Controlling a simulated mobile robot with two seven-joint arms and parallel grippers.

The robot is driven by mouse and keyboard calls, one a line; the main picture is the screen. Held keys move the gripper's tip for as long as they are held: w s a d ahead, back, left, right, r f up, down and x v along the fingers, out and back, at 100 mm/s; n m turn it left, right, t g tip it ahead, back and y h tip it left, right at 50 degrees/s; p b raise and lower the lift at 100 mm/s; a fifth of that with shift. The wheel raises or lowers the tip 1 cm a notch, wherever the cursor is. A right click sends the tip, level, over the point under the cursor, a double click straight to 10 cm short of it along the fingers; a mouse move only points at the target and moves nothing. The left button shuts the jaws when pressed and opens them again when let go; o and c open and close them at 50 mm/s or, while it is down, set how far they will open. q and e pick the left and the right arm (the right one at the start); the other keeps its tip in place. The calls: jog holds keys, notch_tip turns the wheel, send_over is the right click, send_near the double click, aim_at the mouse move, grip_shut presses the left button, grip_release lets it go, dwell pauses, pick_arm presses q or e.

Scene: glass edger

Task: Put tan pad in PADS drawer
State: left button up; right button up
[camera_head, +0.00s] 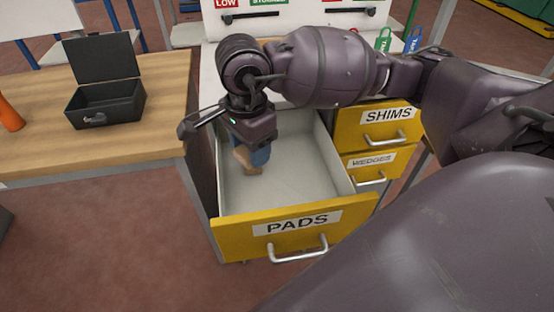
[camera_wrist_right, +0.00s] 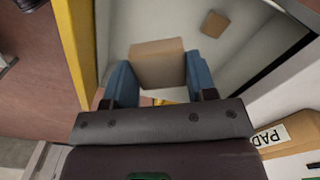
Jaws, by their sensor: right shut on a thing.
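The tan pad (camera_wrist_right: 158,62) is a block between the blue fingertips of my right gripper (camera_wrist_right: 160,80) in the right wrist view. In the head view my right gripper (camera_head: 250,153) points down inside the open PADS drawer (camera_head: 298,226). The pad (camera_head: 244,156) shows there only in part, beside a blue finger. Its clearance above the drawer floor is hard to judge. A smaller-looking tan piece (camera_wrist_right: 214,24) lies apart on the pale surface in the wrist view. My left gripper is not in view.
The SHIMS drawer (camera_head: 373,127) and WEDGES drawer (camera_head: 380,163) are shut, to the right. A wooden table (camera_head: 150,135) on the left holds an open black box (camera_head: 107,103) and an orange object (camera_head: 9,115). The drawer's right part is clear.

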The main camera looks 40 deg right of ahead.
jog(key=m, duration=0.3)
jog(key=s+r+m, duration=0.1)
jog(key=m, duration=0.1)
jog(key=shift+s+d+m, duration=0.1)
jog(key=shift+m, duration=0.2)
jog(key=b, duration=0.3)
send_near(260, 206)
jog(key=shift+s+a+f, duration=0.2)
jog(key=shift+s+a, duration=0.05)
jog(key=shift+s, duration=0.15)
jog(key=shift+s+a+f, duration=0.15)
jog(key=shift+s+a, duration=0.05)
jog(key=shift+s, duration=0.2)
jog(key=shift+f+b, duration=0.45)
jog(key=shift+f, duration=2.65)
jog(key=shift+f, duration=0.15)
jog(key=o, duration=0.9)
